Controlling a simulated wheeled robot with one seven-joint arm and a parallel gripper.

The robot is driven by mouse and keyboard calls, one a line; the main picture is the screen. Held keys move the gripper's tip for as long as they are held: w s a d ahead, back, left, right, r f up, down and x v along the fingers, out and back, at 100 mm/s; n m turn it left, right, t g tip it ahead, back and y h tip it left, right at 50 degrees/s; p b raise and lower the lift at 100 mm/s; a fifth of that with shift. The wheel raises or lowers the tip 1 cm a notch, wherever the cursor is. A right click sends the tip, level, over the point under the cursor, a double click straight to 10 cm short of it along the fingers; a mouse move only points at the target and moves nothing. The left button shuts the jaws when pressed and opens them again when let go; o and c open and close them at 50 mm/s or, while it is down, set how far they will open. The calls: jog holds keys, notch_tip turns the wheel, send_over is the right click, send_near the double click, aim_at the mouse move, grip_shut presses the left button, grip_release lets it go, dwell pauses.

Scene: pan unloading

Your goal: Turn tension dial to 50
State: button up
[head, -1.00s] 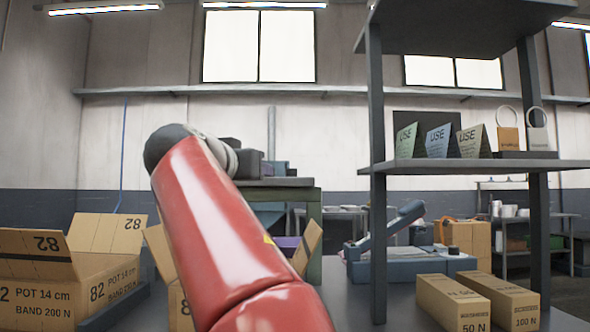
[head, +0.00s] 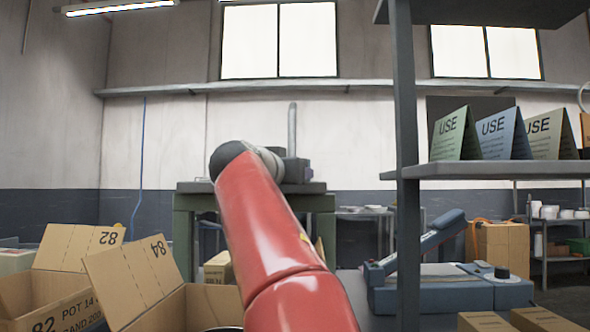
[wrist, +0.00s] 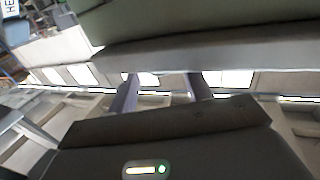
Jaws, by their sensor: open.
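A blue bench device (head: 435,290) with a raised, tilted arm (head: 440,236) stands on the table right of my arm in the head view. A small black knob (head: 501,272) sits on top of its right end and looks like the tension dial. Its scale and setting are too small to read. My red arm rises left of the device, and my gripper is not clearly visible in the head view. In the wrist view my gripper (wrist: 160,86) shows two dark, parted fingers with nothing between them. The dial is not recognisable in the wrist view.
A dark shelf post (head: 408,180) stands before the device, and its shelf holds USE cards (head: 505,137). Open cartons marked 82 (head: 75,250) and 84 (head: 135,280) stand at lower left. Carton tops (head: 540,320) show at lower right. A green-framed bench (head: 185,230) is behind.

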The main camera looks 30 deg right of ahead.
jog(key=shift+x, duration=0.9)
jog(key=c, duration=1)
jog(key=shift+o, duration=0.2)
jog(key=shift+s+n+t+y, duration=0.15)
jog(key=shift+n+t+y, duration=0.25)
jog(key=shift+t, duration=0.1)
jog(key=shift+s+d+n+t+y, duration=0.1)
jog(key=shift+d+n+t+y, duration=0.05)
jog(key=shift+n+t+y, duration=0.35)
jog(key=shift+s+d+n+t+y+p, duration=0.15)
jog(key=shift+n+t+y+p, duration=0.1)
jog(key=shift+n+t+y, duration=0.6)
jog(key=shift+s+d+n+t+y+p, duration=0.1)
jog(key=shift+n+t+y+p, duration=0.1)
jog(key=shift+n+t+y, duration=0.65)
jog(key=shift+d+n+t+y, duration=0.15)
jog(key=shift+n+t+y, duration=0.5)
jog(key=shift+y, duration=0.65)
jog(key=shift+d+n+t+y, duration=0.15)
jog(key=shift+n+t+y, duration=0.2)
jog(key=shift+n+y, duration=0.75)
jog(key=shift+n+y+b, duration=0.25)
jog(key=shift+y+b, duration=0.05)
jog(key=shift+y, duration=0.6)
